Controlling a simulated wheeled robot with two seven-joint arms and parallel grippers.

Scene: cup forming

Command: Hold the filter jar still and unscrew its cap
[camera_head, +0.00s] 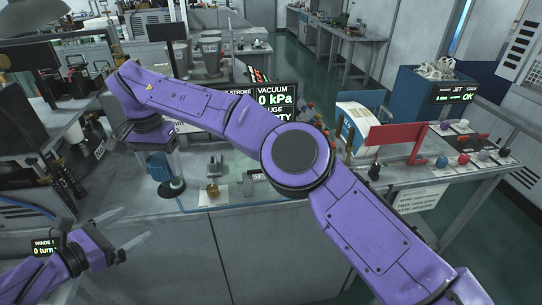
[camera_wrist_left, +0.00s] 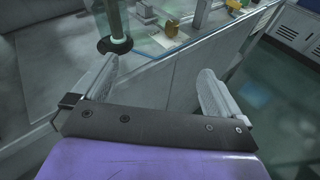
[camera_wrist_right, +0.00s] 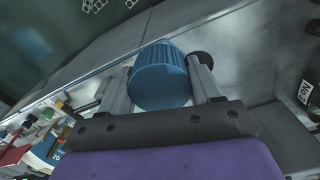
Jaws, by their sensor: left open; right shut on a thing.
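The blue ribbed cap (camera_wrist_right: 160,75) is between the fingers of my right gripper (camera_wrist_right: 160,88), which is shut on it. In the head view the cap (camera_head: 158,166) shows under my right wrist at the bench's left part. Just below it is the filter jar (camera_head: 173,187) with a dark round base; I cannot tell whether cap and jar touch. In the left wrist view the jar's clear greenish body and dark base (camera_wrist_left: 115,45) stand near the bench edge, beyond the left fingertip. My left gripper (camera_wrist_left: 157,72) is open and empty, apart from the jar.
A small brass piece (camera_head: 212,191) stands right of the jar on the bench. A display panel (camera_head: 277,102) stands behind my right arm. A red bracket (camera_head: 397,134) and several coloured knobs are at the right. The grey bench front (camera_head: 255,255) is bare.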

